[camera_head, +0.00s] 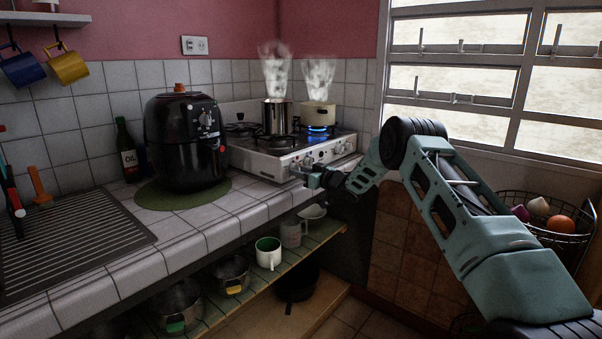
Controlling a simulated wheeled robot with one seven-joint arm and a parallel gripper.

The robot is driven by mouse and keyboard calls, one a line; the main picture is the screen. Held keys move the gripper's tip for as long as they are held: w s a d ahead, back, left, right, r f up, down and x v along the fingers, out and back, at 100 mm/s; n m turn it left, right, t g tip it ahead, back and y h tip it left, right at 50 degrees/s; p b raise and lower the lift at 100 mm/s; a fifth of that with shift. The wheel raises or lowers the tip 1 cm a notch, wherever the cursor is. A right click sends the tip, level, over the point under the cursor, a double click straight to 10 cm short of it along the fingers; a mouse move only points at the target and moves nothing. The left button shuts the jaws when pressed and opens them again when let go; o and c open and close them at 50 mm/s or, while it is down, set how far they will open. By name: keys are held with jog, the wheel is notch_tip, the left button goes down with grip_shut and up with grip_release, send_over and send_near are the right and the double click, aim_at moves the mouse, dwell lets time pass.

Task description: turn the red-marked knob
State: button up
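A gas stove (262,160) stands on the tiled counter at the back. Its knobs (308,160) run along the front panel, small and dark; I cannot make out a red mark on any of them. The gripper and wrist may hide part of the panel. A blue flame (318,128) burns under the right pot.
A steaming steel pot (277,117) and a cream pot (318,115) stand on the stove. A black air fryer (184,142) is left of it. A shelf with a green-and-white mug (268,254) and pots runs below. A fruit basket (553,240) is at right.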

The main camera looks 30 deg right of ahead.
jog(key=shift+o, duration=1.4)
jog(key=b+v, duration=0.1)
jog(key=v, duration=1.6)
jog(key=shift+s+b, duration=0.2)
jog(key=shift+b, duration=0.2)
jog(key=shift+d, duration=0.1)
